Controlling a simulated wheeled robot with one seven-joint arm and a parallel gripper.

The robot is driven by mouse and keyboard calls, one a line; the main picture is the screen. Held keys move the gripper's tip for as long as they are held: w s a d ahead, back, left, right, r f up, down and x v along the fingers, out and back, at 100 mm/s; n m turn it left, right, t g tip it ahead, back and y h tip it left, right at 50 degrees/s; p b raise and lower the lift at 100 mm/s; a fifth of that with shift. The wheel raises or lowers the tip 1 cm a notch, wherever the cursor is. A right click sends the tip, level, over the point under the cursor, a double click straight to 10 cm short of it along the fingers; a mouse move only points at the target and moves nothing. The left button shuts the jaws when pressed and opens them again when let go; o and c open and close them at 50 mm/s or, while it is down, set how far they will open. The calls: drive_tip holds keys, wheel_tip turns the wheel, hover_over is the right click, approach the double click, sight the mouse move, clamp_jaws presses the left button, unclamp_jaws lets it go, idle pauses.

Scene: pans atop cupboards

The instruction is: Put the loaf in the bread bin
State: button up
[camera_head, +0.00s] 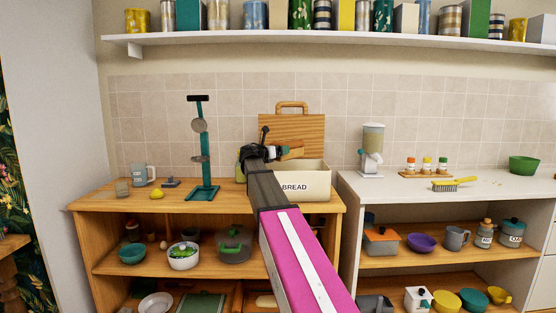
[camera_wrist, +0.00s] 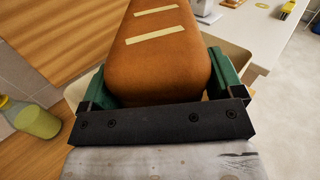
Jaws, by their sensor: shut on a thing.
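The loaf (camera_wrist: 165,65) is brown with pale stripes across its top and fills the middle of the wrist view. My gripper (camera_wrist: 158,82) is shut on it, with one green finger on each side. In the head view the loaf (camera_head: 294,153) shows as a small brown patch beside my gripper (camera_head: 281,153), partly hidden by it. The bread bin (camera_head: 308,187) is a cream box marked BREAD on the wooden cupboard top. The loaf appears over the bin; its height above the rim is hard to tell. My arm hides the bin's left part. Cream bin edges (camera_wrist: 236,62) show beside the loaf.
A wooden panel with a handle (camera_head: 291,128) stands upright behind the bin. A greenish bottle (camera_wrist: 36,120) stands close by on the left. A green stand (camera_head: 203,160) is farther left. A white dispenser (camera_head: 371,150) stands on the right counter.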

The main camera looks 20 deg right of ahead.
drive_tip(key=shift+f, duration=1.85)
drive_tip(key=shift+f, duration=0.15)
drive_tip(key=o, duration=0.9)
drive_tip(key=shift+c, duration=0.2)
drive_tip(key=shift+s+a, duration=0.15)
drive_tip(key=shift+a, duration=0.05)
drive_tip(key=v, duration=1.1)
drive_tip(key=shift+a, duration=0.25)
